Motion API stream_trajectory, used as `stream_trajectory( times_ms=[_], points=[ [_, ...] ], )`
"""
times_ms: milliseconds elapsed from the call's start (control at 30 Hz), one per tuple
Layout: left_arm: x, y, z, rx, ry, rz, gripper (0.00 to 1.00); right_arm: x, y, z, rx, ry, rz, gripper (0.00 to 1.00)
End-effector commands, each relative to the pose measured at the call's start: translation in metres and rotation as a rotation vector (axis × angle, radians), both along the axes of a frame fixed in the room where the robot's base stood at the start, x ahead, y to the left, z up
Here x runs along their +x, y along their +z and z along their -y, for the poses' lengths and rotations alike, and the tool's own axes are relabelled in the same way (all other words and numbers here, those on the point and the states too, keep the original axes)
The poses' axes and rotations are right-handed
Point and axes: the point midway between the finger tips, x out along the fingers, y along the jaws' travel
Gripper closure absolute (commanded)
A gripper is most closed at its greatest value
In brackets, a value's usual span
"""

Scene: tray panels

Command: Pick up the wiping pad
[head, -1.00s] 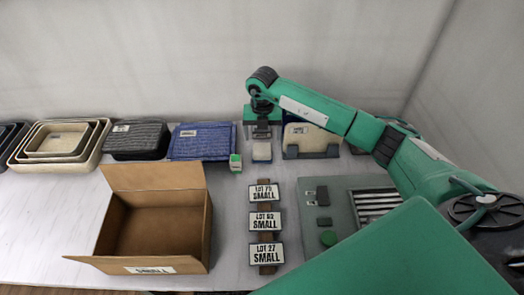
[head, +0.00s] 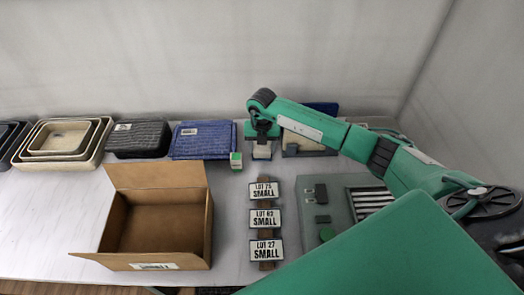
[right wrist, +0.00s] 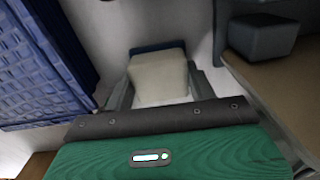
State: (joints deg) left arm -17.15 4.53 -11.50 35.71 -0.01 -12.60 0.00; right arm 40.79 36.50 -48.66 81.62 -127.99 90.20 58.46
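The wiping pad (head: 262,152) is a small cream block with a dark blue edge, standing on the white table toward the back. In the right wrist view the pad (right wrist: 158,76) shows its cream face, with the blue strip at its far side. My right gripper (head: 262,139) is above the pad and points down. In the right wrist view its two fingers (right wrist: 162,90) are apart, one at each side of the pad, with light gaps showing. Whether a finger touches the pad I cannot tell. My left gripper is not in view.
A blue fabric bin (head: 202,140) is left of the pad, with a small green-and-white block (head: 236,161) between. A beige-and-blue holder (head: 310,146) stands close on the right. Lot signs (head: 265,218) and an open cardboard box (head: 150,262) are nearer.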

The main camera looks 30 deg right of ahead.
Motion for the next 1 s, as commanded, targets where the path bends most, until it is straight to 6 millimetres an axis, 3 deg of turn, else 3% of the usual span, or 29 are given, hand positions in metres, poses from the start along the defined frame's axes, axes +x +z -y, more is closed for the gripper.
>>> stream_trajectory(
  times_ms=[100, 367, 567, 767, 1000],
  points=[
    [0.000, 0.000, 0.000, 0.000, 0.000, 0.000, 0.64, 0.000, 0.000, 0.000, -0.001, 0.000, 0.000, 0.68],
    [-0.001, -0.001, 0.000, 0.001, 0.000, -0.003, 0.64, 0.000, 0.001, 0.000, 0.000, 0.000, 0.001, 0.68],
    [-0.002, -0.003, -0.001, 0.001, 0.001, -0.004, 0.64, 0.001, 0.014, 0.000, 0.000, 0.000, 0.004, 0.68],
    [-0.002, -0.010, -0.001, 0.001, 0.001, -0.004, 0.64, 0.002, 0.049, 0.000, 0.000, 0.001, 0.006, 0.68],
    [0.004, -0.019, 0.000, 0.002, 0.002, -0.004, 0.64, 0.002, 0.110, 0.000, 0.000, 0.000, 0.007, 0.68]
  ],
)
